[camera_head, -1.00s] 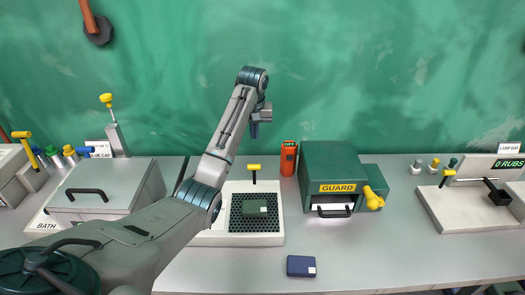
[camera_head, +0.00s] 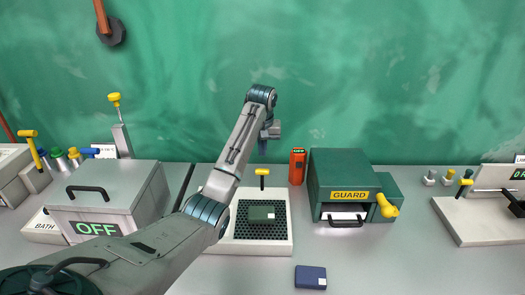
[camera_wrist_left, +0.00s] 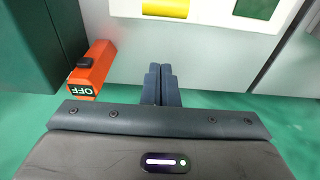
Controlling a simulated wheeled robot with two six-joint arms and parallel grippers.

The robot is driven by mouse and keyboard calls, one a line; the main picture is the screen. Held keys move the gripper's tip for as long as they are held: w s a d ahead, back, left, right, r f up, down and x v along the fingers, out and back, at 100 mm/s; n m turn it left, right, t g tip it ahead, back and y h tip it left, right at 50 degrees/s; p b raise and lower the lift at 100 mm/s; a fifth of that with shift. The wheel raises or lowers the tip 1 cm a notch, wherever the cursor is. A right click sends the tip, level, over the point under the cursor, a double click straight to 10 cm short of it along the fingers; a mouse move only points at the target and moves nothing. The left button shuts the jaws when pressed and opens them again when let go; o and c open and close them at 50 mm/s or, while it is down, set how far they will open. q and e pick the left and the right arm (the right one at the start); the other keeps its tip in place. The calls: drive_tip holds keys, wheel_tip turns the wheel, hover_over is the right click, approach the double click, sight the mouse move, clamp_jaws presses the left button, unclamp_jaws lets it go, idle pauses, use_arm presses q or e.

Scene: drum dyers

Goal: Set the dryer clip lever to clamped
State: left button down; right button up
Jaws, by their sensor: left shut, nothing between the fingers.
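A lever with a yellow crossbar handle (camera_head: 262,172) stands upright at the back edge of a pale board (camera_head: 282,246) with a dark perforated bed; no label on it is readable. My right gripper is not in view.
An orange box (camera_head: 297,168), marked OFF in the wrist view, stands right of the lever. Beside it is the green GUARD machine (camera_head: 347,162) with a yellow knob. The grey bath (camera_head: 106,190) stands left. A dark blue block (camera_head: 310,277) lies in front on otherwise open table.

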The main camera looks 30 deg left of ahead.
sight(262, 181)
use_arm(q)
drive_tip(key=s+d+f+p, duration=0.1)
drive_tip(key=p, duration=0.1)
drive_tip(key=s+f+p, duration=0.1)
drive_tip(key=f, duration=0.1)
drive_tip(key=shift+s+d+f+p, duration=0.15)
drive_tip(key=shift+s+d+p, duration=0.25)
drive_tip(key=shift+w, duration=0.1)
